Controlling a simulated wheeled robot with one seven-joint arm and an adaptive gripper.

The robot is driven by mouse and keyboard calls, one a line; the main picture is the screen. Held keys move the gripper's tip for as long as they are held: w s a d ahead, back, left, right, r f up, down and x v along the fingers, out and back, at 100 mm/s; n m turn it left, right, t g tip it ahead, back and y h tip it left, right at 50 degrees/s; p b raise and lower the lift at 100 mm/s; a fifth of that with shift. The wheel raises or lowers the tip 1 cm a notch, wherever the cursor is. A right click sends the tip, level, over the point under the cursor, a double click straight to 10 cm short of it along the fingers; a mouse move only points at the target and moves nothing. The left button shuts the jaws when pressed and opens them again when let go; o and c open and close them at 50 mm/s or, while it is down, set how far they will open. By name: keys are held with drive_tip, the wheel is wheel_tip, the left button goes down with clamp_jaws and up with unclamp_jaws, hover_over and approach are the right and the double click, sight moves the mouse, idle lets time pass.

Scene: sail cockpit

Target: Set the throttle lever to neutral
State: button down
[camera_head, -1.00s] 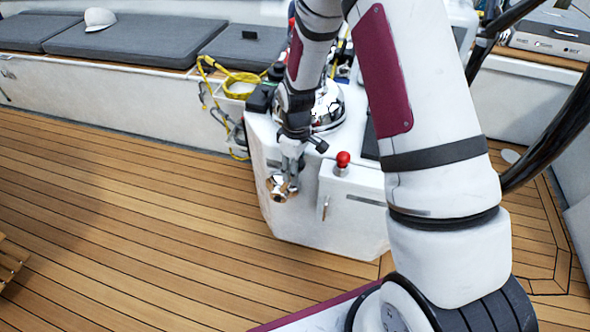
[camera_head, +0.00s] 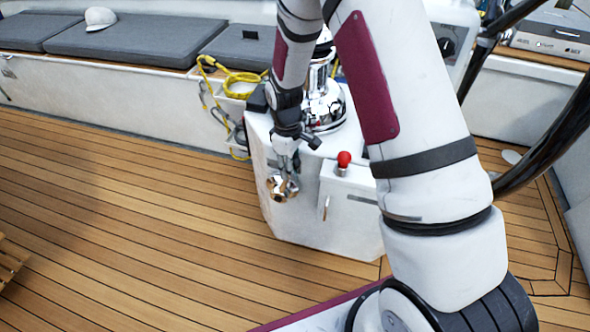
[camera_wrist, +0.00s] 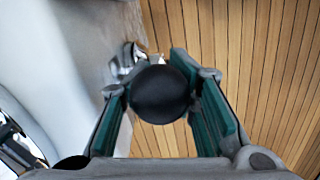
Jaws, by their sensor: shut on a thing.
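The throttle lever shows in the wrist view as a round black knob (camera_wrist: 160,94) with chrome metal (camera_wrist: 128,60) behind it. In the head view its chrome part (camera_head: 282,188) stands on the near left side of the white console. My gripper (camera_head: 286,166) reaches down to it from above. In the wrist view the two green-padded fingers of my gripper (camera_wrist: 159,80) are on either side of the knob, and it is shut on the knob. The head view hides most of the knob behind the fingers, so the lever's exact angle is hard to tell.
The white console (camera_head: 300,228) carries a red-knobbed control (camera_head: 344,160) just right of my gripper and a chrome domed fitting (camera_head: 325,108) behind it. A yellow rope (camera_head: 238,82) hangs at the left. The teak deck (camera_head: 120,220) is open to the left.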

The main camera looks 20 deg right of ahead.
drive_tip(key=shift+w+a+r+g+h+b, duration=0.3)
drive_tip(key=shift+w+a+g+h+b, duration=0.15)
drive_tip(key=shift+w+a+h, duration=0.35)
drive_tip(key=shift+w+a+r+g+h+b, duration=0.3)
drive_tip(key=shift+w+a+g+h, duration=0.25)
drive_tip(key=shift+a, duration=0.4)
drive_tip(key=c, duration=1.5)
unclamp_jaws()
drive_tip(key=shift+a, duration=0.1)
drive_tip(key=v, duration=1.2)
drive_tip(key=shift+s, duration=0.15)
